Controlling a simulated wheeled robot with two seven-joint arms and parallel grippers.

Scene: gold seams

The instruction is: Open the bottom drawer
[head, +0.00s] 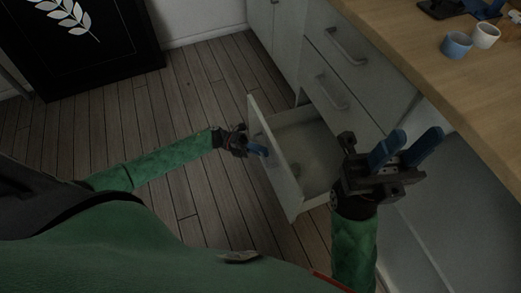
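The bottom drawer (279,178) of the white cabinet is pulled out, and its empty-looking inside shows. My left gripper (262,150) is at the outer side of the drawer front, close to where a handle would be. Its blue fingertips are small and partly hidden, so I cannot tell whether it is shut on the handle. My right gripper (407,148) is raised in front of the cabinet, to the right of the drawer. Its two blue fingers are apart with nothing between them.
Two closed drawers with bar handles, the upper (347,47) and the middle (332,92), sit above the open one. A wooden counter (430,75) holds a blue cup (456,46) and a white cup (485,36). The plank floor (190,90) left of the drawer is clear.

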